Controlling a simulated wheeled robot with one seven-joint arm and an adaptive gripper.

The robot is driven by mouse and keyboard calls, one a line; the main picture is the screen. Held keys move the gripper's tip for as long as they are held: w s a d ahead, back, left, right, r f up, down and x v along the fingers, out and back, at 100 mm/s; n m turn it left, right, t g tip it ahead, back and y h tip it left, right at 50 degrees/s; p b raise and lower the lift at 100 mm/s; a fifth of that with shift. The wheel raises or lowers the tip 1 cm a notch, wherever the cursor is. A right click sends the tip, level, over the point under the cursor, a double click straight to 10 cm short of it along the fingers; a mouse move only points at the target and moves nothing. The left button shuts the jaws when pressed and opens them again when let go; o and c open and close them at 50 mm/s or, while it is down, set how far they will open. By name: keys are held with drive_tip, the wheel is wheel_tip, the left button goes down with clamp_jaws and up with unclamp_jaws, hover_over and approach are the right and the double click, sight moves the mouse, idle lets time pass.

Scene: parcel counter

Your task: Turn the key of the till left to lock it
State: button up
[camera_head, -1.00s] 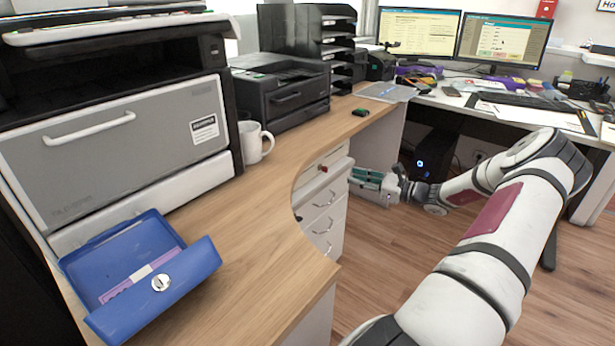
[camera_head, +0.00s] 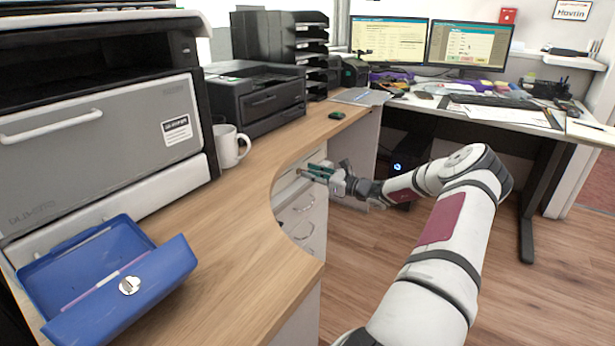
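A white drawer unit (camera_head: 292,212) stands under the curved counter, with its upper part in view just below the edge. I take its top drawer to be the till. My gripper (camera_head: 308,173) is at the front of that top drawer, fingers pointing left towards it. The key is hidden or too small to tell behind the fingers. Two teal fingers show close together; whether they touch the key or are closed on it cannot be made out.
An open blue cash box (camera_head: 120,270) with a silver lock lies on the wooden counter (camera_head: 225,240). A white mug (camera_head: 228,147) and a black printer (camera_head: 255,100) stand farther back. A desk with monitors (camera_head: 470,45) is at the back right. The floor right of the drawers is clear.

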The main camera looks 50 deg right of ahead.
drive_tip(key=shift+w, duration=0.85)
drive_tip(key=shift+a, duration=0.1)
drive_tip(key=shift+c, duration=0.3)
clamp_jaws()
drive_tip(key=shift+n, duration=0.3)
drive_tip(key=n, duration=0.3)
drive_tip(key=n+p, duration=0.1)
drive_tip(key=n, duration=0.1)
drive_tip(key=shift+a, duration=0.25)
drive_tip(key=n, duration=0.5)
drive_tip(key=shift+s+a+f+n, duration=0.1)
drive_tip(key=shift+a+f+n, duration=0.1)
drive_tip(key=shift+f+n, duration=0.15)
drive_tip(key=shift+n, duration=0.25)
